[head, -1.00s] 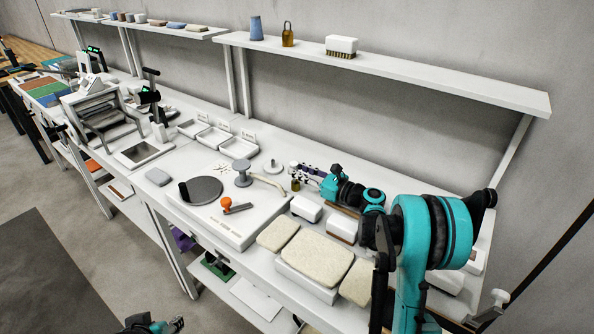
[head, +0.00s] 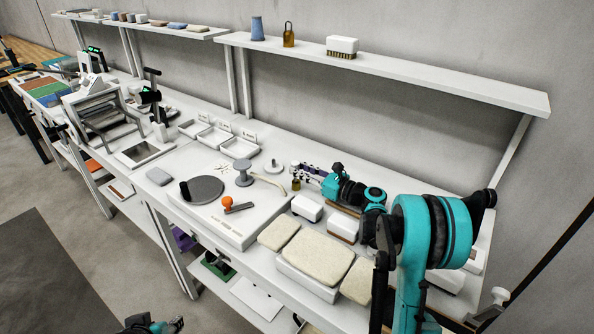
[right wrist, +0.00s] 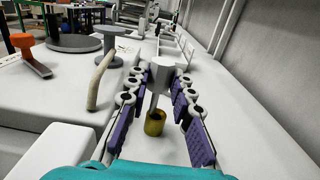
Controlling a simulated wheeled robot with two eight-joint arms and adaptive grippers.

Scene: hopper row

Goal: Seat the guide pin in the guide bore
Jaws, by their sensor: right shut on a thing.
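My right gripper (head: 297,170) reaches in from the right over the bench. In the right wrist view its purple-padded fingers (right wrist: 164,78) are shut on the pale head of the guide pin (right wrist: 161,72). The pin is near upright, with its thin shaft pointing down. Below it stands a brass collar with a dark mouth, which looks like the guide bore (right wrist: 154,123); it also shows in the head view (head: 296,184). The shaft's lower end meets the collar's mouth; I cannot tell how deep it is. Part of my left arm shows at the bottom edge; its gripper (head: 174,323) is unclear.
A pale curved tube (right wrist: 101,80) and a grey spool-shaped post (right wrist: 110,45) stand left of the fingers. An orange-knobbed lever (head: 227,201) and a grey disc (head: 204,188) are on the white base. White blocks (head: 307,208) and beige pads (head: 317,253) lie nearer.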

